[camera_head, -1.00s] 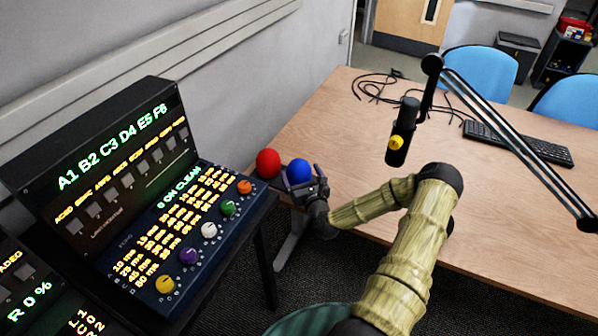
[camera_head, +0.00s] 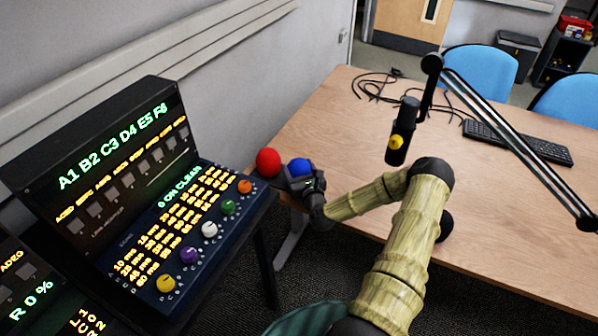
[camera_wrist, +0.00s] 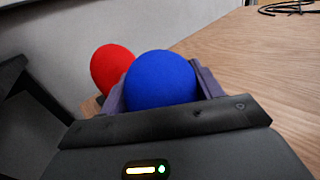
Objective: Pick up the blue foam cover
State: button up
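The blue foam cover (camera_head: 299,166) is a round ball at the left end of the wooden table. It fills the space between the fingers of my gripper (camera_head: 303,178). In the wrist view the blue foam cover (camera_wrist: 161,80) sits right in front of the palm. One finger of my gripper (camera_wrist: 160,88) is close along each side of it. I cannot tell whether both fingers press on it, as the ball hides their inner faces. Its underside is also hidden.
A red foam ball (camera_head: 268,162) stands just left of the blue one, close to it. The control console (camera_head: 130,200) is to the left. A microphone (camera_head: 402,130) on a boom arm hangs over the table (camera_head: 340,130). Cables (camera_head: 372,88) and a keyboard (camera_head: 520,143) lie farther back.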

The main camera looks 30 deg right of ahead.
notch_tip(320, 180, up, 10)
dwell(0.7)
jog(key=shift+a, duration=0.1)
dwell(1.2)
